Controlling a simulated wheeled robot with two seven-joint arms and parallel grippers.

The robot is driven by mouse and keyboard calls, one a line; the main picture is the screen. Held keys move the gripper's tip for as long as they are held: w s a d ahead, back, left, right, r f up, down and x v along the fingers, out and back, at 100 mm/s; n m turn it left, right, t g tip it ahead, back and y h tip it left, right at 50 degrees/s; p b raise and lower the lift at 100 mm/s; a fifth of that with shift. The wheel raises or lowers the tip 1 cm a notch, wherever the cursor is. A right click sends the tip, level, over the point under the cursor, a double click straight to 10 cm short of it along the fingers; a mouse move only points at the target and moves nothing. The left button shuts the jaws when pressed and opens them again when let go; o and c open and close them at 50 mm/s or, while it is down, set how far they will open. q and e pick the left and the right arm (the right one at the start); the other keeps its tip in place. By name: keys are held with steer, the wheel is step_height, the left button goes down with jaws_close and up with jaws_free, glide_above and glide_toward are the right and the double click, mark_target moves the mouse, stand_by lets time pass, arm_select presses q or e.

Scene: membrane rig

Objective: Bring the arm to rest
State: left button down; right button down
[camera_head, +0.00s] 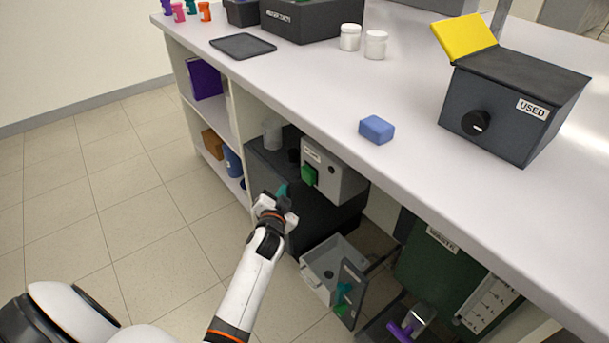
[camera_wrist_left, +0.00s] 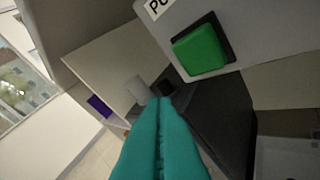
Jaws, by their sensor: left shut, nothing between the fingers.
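My left arm reaches in from the bottom of the head view. Its gripper (camera_head: 283,190) has teal fingers, which fill the lower middle of the left wrist view (camera_wrist_left: 160,140). The fingers are shut together with nothing between them. The gripper is in front of the dark rig under the bench, near a grey box (camera_head: 340,180) with a green button (camera_head: 309,175). In the left wrist view the green button (camera_wrist_left: 200,48) is above and right of the fingertips, apart from them. My right gripper does not clearly show.
The bench top (camera_head: 300,85) holds a blue sponge-like block (camera_head: 376,129), a dark box marked USED (camera_head: 510,105) with a yellow flap, and two white jars (camera_head: 375,45). Below stand an open grey container (camera_head: 322,268) and a green WASTE bin (camera_head: 430,262). The tiled floor at left is clear.

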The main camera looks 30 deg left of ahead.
stand_by(0.4)
